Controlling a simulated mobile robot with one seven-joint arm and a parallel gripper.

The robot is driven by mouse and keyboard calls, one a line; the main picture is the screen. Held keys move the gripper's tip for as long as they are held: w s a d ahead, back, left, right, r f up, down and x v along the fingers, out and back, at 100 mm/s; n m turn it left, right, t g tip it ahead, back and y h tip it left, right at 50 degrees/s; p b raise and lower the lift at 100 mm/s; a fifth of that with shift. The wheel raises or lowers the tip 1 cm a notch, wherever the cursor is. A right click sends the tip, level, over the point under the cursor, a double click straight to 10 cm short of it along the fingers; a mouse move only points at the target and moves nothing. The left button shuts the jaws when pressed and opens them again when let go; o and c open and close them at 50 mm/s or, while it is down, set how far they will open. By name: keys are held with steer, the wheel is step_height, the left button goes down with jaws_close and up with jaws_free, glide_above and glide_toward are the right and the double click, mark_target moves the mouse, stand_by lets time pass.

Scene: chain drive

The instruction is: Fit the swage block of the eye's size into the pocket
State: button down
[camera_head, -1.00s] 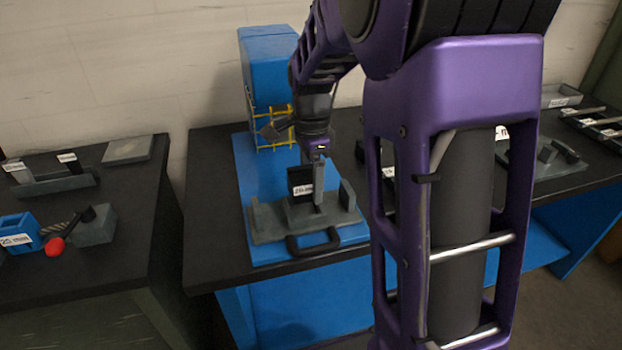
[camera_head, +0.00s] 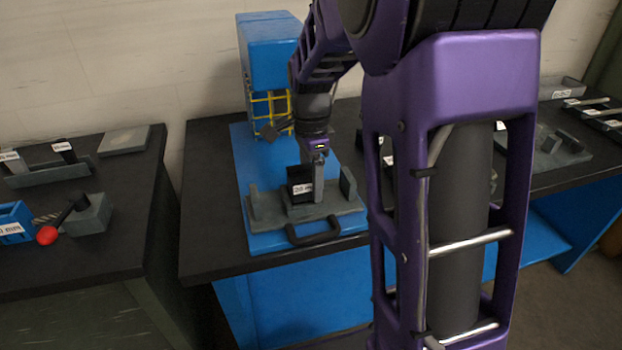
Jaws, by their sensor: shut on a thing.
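My gripper (camera_head: 316,178) points down over the grey fixture (camera_head: 336,213) on the blue press base. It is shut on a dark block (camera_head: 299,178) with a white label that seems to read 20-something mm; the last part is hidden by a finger. The block is upright between the fixture's two end posts, low over its middle. I cannot tell whether it is seated in the pocket or just above it. Two more labelled blocks, one grey (camera_head: 12,163) and one dark (camera_head: 66,152), stand in a grey rack (camera_head: 50,173) on the left bench.
The blue press (camera_head: 268,45) with a yellow guard (camera_head: 268,108) stands behind the fixture. A black handle (camera_head: 314,234) sticks out in front. The left bench holds a blue labelled holder (camera_head: 14,228) and a red-ended tool (camera_head: 47,235). My arm hides part of the right bench.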

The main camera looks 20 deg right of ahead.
steer(key=shift+f, duration=0.1)
steer(key=shift+c, duration=1.4)
jaws_free()
steer(key=shift+o, duration=1.4)
steer(key=shift+f, duration=0.1)
